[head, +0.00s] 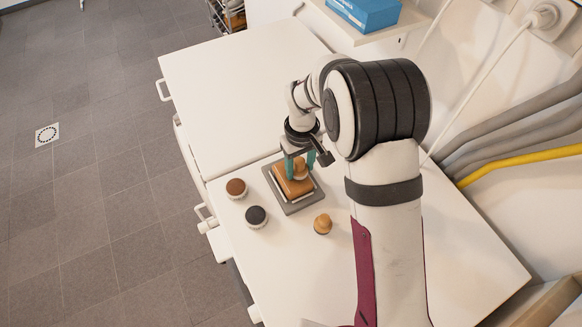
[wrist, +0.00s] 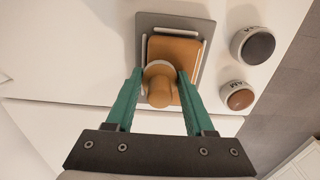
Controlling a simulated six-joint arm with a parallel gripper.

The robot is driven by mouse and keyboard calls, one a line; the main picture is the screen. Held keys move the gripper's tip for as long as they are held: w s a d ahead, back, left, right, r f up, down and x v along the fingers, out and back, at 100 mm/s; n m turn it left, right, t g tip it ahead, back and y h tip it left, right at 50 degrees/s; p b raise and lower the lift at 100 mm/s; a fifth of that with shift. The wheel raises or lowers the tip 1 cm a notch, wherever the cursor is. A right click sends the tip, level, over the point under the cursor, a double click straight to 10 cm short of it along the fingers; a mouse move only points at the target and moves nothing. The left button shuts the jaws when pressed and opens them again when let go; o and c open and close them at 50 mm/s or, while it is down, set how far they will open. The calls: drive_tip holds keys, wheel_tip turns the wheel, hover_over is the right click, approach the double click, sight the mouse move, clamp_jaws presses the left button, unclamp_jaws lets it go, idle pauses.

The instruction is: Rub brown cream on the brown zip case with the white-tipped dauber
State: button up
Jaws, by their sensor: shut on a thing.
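The brown zip case (head: 288,184) lies flat on a grey tray (head: 303,206) with white rails; it also shows in the wrist view (wrist: 186,48). My gripper (head: 303,165), with green fingers, is shut on a wooden dauber (wrist: 160,92). A pale rim shows at the dauber's far end, over the case. I cannot tell whether its tip touches the case or carries cream. The brown cream tin (head: 236,187) stands open left of the tray; it also shows in the wrist view (wrist: 240,99).
A black cream tin (head: 256,215) stands near the brown one. A second wooden dauber (head: 322,223) stands below the tray in the head view. A blue box (head: 364,12) sits on a shelf at the back. The upper part of the white table (head: 235,90) is clear.

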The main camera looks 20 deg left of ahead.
sight(285, 177)
drive_tip(key=shift+s+a, duration=1.25)
drive_tip(key=shift+a, duration=0.15)
drive_tip(key=shift+w+a, duration=0.2)
drive_tip(key=shift+w, duration=0.1)
drive_tip(key=shift+w+d, duration=1.35)
drive_tip(key=shift+d, duration=0.1)
drive_tip(key=shift+s+a, duration=1.3)
drive_tip(key=shift+a, duration=0.05)
drive_tip(key=shift+s+a+r, duration=0.1)
drive_tip(key=shift+r, duration=0.1)
wheel_tip(285, 177, up, 8)
drive_tip(key=shift+f, duration=0.15)
